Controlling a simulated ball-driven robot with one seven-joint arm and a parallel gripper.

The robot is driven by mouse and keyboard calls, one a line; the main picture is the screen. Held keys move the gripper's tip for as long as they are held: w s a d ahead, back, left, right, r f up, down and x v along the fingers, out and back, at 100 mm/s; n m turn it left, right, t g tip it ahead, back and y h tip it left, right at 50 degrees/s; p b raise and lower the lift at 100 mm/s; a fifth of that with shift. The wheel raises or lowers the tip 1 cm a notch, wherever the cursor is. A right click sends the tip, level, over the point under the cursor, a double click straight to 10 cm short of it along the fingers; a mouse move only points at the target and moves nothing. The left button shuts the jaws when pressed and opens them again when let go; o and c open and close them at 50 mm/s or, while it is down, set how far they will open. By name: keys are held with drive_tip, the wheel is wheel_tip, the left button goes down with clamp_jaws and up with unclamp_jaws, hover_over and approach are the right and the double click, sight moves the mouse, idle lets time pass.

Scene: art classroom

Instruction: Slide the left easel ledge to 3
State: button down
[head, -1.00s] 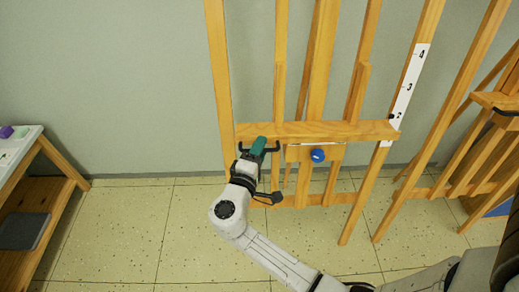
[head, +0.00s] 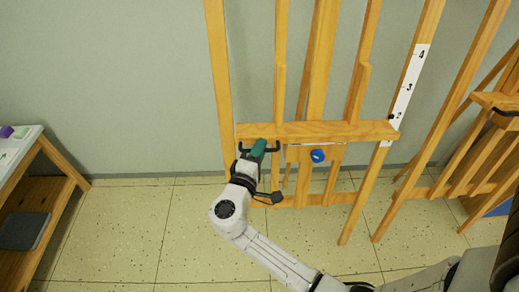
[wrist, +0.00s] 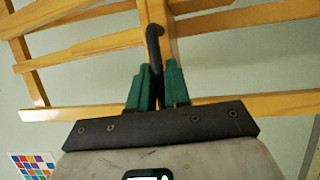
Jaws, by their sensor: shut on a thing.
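The left easel's wooden ledge (head: 345,130) spans the easel low down, roughly level. A black pointer (head: 391,117) at its right end is beside the 2 on the white number strip (head: 408,85), below the 3. A blue knob (head: 317,156) sits under the ledge's middle. My gripper (head: 259,147), with green fingers, is at the ledge's left part, shut on its black handle (head: 243,148). In the wrist view, the black handle (wrist: 153,42) runs down between the two green fingers (wrist: 157,88); the grasp itself is partly hidden.
Another easel (head: 490,150) stands close on the right. A white-topped table (head: 25,150) with a lower shelf is at the far left. The tiled floor (head: 120,230) between table and easel is clear. A colour chart (wrist: 33,165) hangs on the wall.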

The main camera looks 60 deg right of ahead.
wheel_tip(320, 180, up, 10)
drive_tip(key=w+d+p, duration=0.1)
drive_tip(key=p, duration=0.3)
drive_tip(key=shift+d+p, duration=0.15)
drive_tip(key=shift+p, duration=0.15)
drive_tip(key=c, duration=1.2)
unclamp_jaws()
drive_tip(key=shift+o, duration=0.2)
drive_tip(key=b+v, duration=0.1)
drive_tip(key=v, duration=0.9)
drive_tip(key=shift+a+b, duration=0.3)
drive_tip(key=shift+a, duration=0.05)
drive_tip(key=shift+s+f, duration=0.1)
drive_tip(key=shift+s, duration=0.05)
